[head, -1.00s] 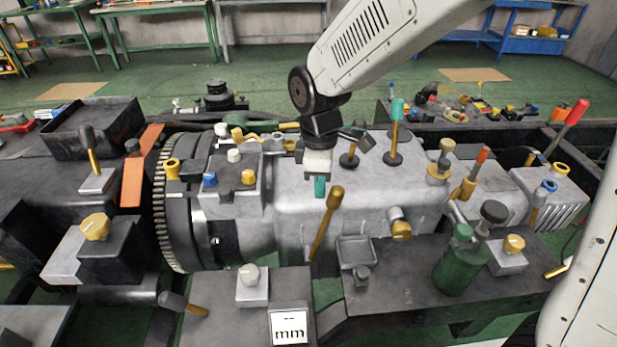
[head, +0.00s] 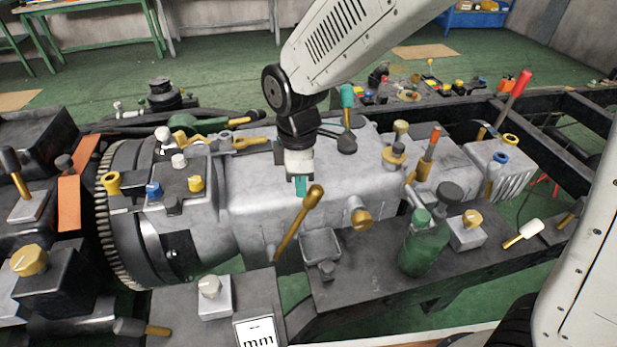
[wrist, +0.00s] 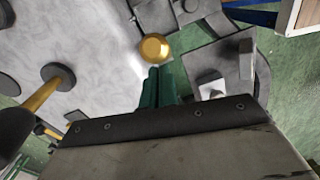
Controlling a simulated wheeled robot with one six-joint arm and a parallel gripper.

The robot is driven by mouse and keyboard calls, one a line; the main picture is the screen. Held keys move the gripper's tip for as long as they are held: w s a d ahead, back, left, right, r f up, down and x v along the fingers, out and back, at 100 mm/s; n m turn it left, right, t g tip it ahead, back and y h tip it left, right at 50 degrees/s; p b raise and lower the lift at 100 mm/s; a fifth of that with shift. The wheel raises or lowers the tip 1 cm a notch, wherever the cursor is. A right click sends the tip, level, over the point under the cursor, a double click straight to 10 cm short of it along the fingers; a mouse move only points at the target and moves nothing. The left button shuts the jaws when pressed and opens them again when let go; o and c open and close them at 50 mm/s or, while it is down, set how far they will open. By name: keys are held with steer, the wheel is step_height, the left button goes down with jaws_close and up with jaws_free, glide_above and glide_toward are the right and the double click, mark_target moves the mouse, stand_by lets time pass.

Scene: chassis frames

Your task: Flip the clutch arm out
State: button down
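A brass lever with a rounded knob (head: 298,228), which I take to be the clutch arm, leans up and to the right at the front side of the grey gearbox housing (head: 255,185). My gripper (head: 300,187) points down beside the knob, just left of it in the head view. In the wrist view its teal fingers (wrist: 156,86) are close together with nothing seen between them. A round brass knob (wrist: 154,48), likely the lever's top, lies just beyond the fingertips. I cannot tell whether they touch.
A teal-topped lever (head: 346,110) stands on the housing behind my gripper. A brass fitting (head: 359,216) and a green bottle (head: 420,245) are to the right. A small open tray (head: 320,243) sits close below the lever. A toothed flywheel (head: 112,225) is at the left.

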steer(key=shift+s+d+f, duration=0.15)
steer(key=shift+d+f, duration=0.1)
steer(key=shift+d, duration=0.25)
steer(key=shift+a, duration=0.1)
step_height(320, 180, up, 12)
steer(key=w+a, duration=0.1)
steer(key=a, duration=0.2)
steer(key=s+d+r+m+t, duration=0.1)
steer(key=s+d+m, duration=0.7)
steer(key=d, duration=0.5)
steer(key=s+d+r+m, duration=0.1)
steer(key=s+d+m, duration=0.8)
steer(key=d, duration=0.4)
steer(key=shift+s+r+t, duration=0.3)
steer(key=shift+s+t, duration=0.1)
steer(key=shift+s, duration=0.45)
